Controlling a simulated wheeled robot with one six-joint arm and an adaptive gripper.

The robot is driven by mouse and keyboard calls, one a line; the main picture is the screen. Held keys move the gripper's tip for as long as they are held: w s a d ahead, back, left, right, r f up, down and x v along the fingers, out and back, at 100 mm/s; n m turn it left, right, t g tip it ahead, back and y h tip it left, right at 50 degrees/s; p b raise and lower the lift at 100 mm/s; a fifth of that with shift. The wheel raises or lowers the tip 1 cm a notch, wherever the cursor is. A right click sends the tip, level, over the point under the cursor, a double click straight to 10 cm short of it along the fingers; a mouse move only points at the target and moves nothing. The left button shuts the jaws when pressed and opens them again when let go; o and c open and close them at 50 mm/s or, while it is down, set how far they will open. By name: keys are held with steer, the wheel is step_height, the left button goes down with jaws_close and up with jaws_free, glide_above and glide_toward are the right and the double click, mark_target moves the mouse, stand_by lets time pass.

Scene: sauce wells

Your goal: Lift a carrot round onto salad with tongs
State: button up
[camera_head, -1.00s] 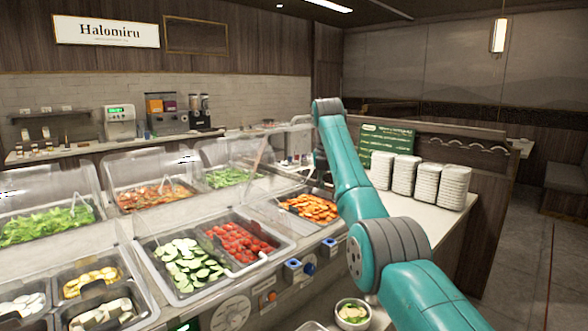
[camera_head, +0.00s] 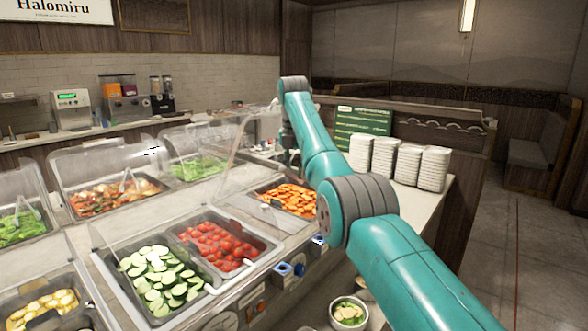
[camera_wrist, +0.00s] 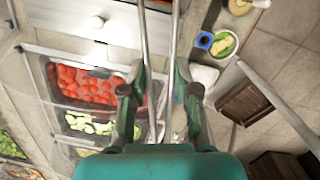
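The carrot rounds (camera_head: 288,198) fill a pan at the right end of the salad bar in the head view. The salad is in a small white bowl (camera_head: 348,313) with greens and pale slices, low in the head view. My gripper (camera_wrist: 158,92) shows in the wrist view with its two dark fingers around the long metal arms of the tongs (camera_wrist: 146,35). The tongs reach past the top edge, so their tips are out of sight. In the head view my gripper cannot be made out clearly at the far end of my arm. No carrot round is visible in the tongs.
Tomatoes (camera_head: 213,243) and cucumber slices (camera_head: 158,281) fill neighbouring pans. Clear guards (camera_head: 222,140) stand over the bar. Blue knobs (camera_head: 283,268) stick out of its front. Stacked white containers (camera_head: 398,162) and a green sign (camera_head: 363,128) stand behind. Open floor (camera_head: 510,265) lies right.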

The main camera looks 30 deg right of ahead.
steer(key=shift+f, duration=4.85)
jaws_close()
step_height(320, 180, up, 12)
